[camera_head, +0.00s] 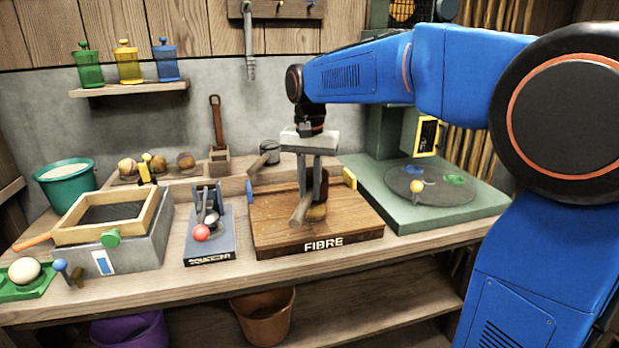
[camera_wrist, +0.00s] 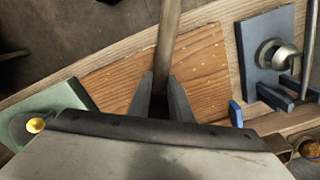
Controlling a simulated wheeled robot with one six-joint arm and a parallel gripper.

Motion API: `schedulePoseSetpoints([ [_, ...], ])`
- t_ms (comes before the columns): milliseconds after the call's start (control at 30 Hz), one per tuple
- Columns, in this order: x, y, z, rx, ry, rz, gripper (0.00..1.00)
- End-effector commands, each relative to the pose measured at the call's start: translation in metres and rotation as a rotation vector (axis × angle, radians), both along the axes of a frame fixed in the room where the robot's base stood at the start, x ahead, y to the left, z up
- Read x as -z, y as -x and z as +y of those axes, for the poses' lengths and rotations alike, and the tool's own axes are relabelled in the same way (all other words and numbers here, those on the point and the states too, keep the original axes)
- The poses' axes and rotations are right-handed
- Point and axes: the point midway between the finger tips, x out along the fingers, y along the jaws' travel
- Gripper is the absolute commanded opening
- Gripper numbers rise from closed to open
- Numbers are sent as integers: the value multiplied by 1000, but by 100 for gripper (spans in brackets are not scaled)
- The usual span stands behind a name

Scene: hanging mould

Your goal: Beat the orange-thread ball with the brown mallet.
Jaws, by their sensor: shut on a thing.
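My gripper (camera_head: 309,194) points down over the wooden board marked FIBRE (camera_head: 345,226). It is shut on the wooden handle of the brown mallet (camera_head: 300,209), which points toward the bench's front. In the wrist view the handle (camera_wrist: 168,40) runs up from between my fingers (camera_wrist: 160,97). A dark brown part, seemingly the mallet's head (camera_head: 322,184), shows behind my fingers.
Left of the board stands a blue-grey squeezer (camera_head: 209,245) with a red knob. Right is a green machine base with a round plate (camera_head: 430,190). Several balls (camera_head: 186,160) lie at the back left. A framed screen (camera_head: 105,215) and teal bucket (camera_head: 66,182) stand far left.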

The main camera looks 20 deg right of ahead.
Motion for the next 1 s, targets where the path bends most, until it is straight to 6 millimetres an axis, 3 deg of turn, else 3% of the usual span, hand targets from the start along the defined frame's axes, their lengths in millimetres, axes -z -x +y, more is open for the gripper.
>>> schedulePoseSetpoints([
  [233, -2, 0, 0, 0, 0, -2, 0],
  [500, -34, -1, 0, 0, 0, -4, 0],
  [833, -39, 0, 0, 0, 0, -1, 0],
  [1000, -55, -1, 0, 0, -1, -3, 0],
])
